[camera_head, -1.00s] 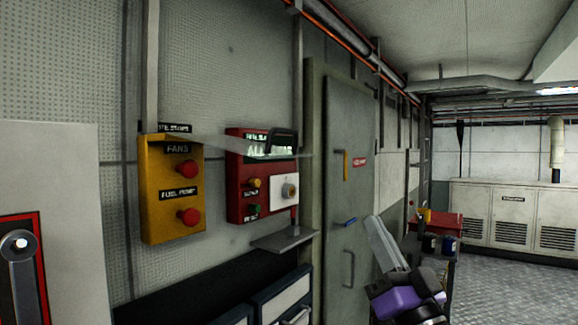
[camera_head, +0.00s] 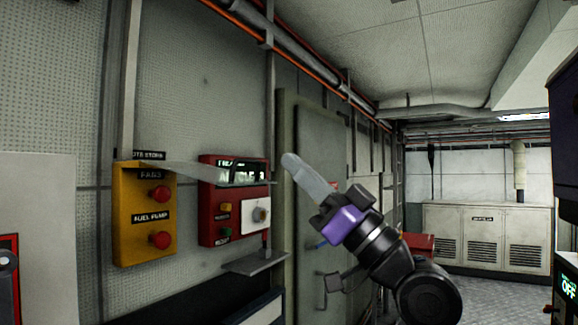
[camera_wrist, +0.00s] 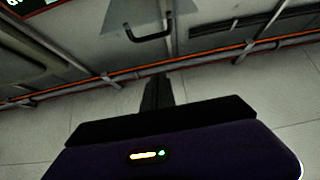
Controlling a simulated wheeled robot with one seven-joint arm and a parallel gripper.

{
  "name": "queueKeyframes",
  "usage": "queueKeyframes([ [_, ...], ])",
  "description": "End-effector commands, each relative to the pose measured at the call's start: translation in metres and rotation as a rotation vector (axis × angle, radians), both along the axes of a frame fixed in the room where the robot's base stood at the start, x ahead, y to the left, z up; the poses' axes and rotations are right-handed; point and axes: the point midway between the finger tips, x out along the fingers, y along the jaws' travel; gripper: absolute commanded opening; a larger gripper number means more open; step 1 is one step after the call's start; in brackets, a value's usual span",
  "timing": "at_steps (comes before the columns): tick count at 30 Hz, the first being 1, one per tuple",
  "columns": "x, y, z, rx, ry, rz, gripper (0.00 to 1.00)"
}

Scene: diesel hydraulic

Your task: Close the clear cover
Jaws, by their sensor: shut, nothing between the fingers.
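The clear cover (camera_head: 190,171) stands raised in the head view. It juts out from the top of the yellow button box (camera_head: 131,215) as a thin, nearly level pane, in front of part of the red panel. Its black handle (camera_head: 266,172) is at the outer end and also shows in the wrist view (camera_wrist: 150,36). Two red buttons on the yellow box are exposed. My gripper (camera_head: 290,163) is shut and empty, to the right of the cover's outer end. It appears apart from the cover, its fingers pointing up and left. In the wrist view the fingers (camera_wrist: 156,92) look dark.
A red control panel (camera_head: 207,215) with a small display hangs beside the yellow box, with a grey shelf (camera_head: 255,262) below. A grey door (camera_head: 318,130) is behind my gripper. White cabinets (camera_head: 485,235) stand far back. A dark unit (camera_head: 566,235) is at the right edge.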

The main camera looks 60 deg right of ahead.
Motion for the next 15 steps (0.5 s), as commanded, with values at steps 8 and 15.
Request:
queueKeyframes([
  [8, 0.042, 0.003, 0.041, 0.0, -0.001, 0.004, 0.0],
  [15, 0.068, 0.002, 0.039, 0.004, 0.003, 0.001, 0.0],
])
